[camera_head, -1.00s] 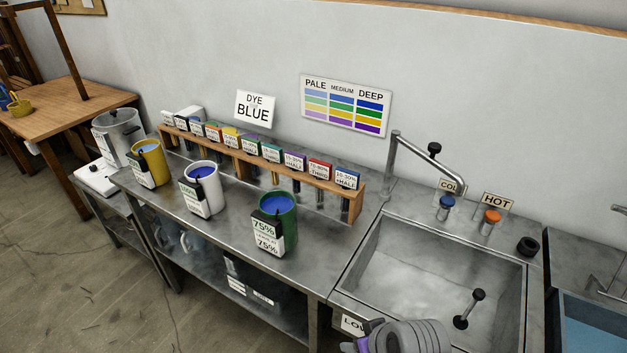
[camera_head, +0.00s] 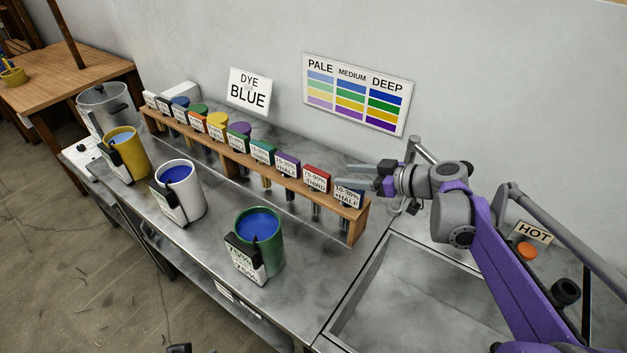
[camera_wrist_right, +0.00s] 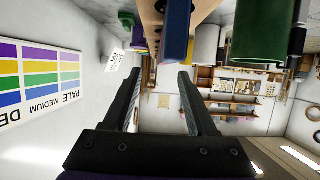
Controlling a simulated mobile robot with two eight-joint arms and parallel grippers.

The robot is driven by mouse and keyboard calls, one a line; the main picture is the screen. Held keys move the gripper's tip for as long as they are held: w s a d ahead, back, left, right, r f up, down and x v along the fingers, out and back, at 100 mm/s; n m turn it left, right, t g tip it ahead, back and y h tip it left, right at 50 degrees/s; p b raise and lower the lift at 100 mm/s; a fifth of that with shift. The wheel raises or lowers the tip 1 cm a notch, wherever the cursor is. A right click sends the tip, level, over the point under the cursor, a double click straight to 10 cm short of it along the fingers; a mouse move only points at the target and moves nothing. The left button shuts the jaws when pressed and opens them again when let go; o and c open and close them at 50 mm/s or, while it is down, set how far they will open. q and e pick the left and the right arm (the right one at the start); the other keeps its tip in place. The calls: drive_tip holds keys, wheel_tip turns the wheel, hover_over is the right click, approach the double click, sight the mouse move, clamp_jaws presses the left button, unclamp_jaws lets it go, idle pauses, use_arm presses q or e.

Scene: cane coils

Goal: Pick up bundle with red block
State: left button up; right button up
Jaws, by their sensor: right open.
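A wooden rack (camera_head: 232,160) on the steel counter holds a row of labelled, coloured blocks with thin rods hanging below. A red block (camera_head: 318,177), labelled 70-90% THIRD, sits near the rack's right end, between a purple block (camera_head: 287,162) and a blue block (camera_head: 347,194). My right gripper (camera_head: 346,180) is open and empty, close to the blue end block and right of the red one. In the right wrist view, its fingers (camera_wrist_right: 160,74) are apart with nothing between them; the rack's end (camera_wrist_right: 153,22) is just beyond.
Green (camera_head: 259,243), white (camera_head: 180,192) and yellow (camera_head: 125,152) pots of blue liquid stand in front of the rack. The sink (camera_head: 375,265) and its tap lie to the right. A wall chart (camera_head: 357,92) and a DYE BLUE sign (camera_head: 249,91) are behind.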

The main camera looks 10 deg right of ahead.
sight(320, 172)
drive_tip(key=x, duration=0.4)
drive_tip(key=shift+s+a+r, duration=0.1)
drive_tip(key=shift+s+a, duration=0.1)
drive_tip(key=shift+a, duration=0.1)
drive_tip(key=shift+w+a+f, duration=0.2)
drive_tip(key=shift+w+a, duration=0.1)
drive_tip(key=shift+w, duration=0.15)
drive_tip(key=x, duration=0.4)
drive_tip(key=shift+a+r, duration=0.3)
drive_tip(key=shift+w+a+f, duration=0.2)
drive_tip(key=shift+w, duration=0.1)
drive_tip(key=shift+s, duration=0.1)
drive_tip(key=shift+c, duration=0.7)
clamp_jaws()
drive_tip(key=shift+r, duration=0.1)
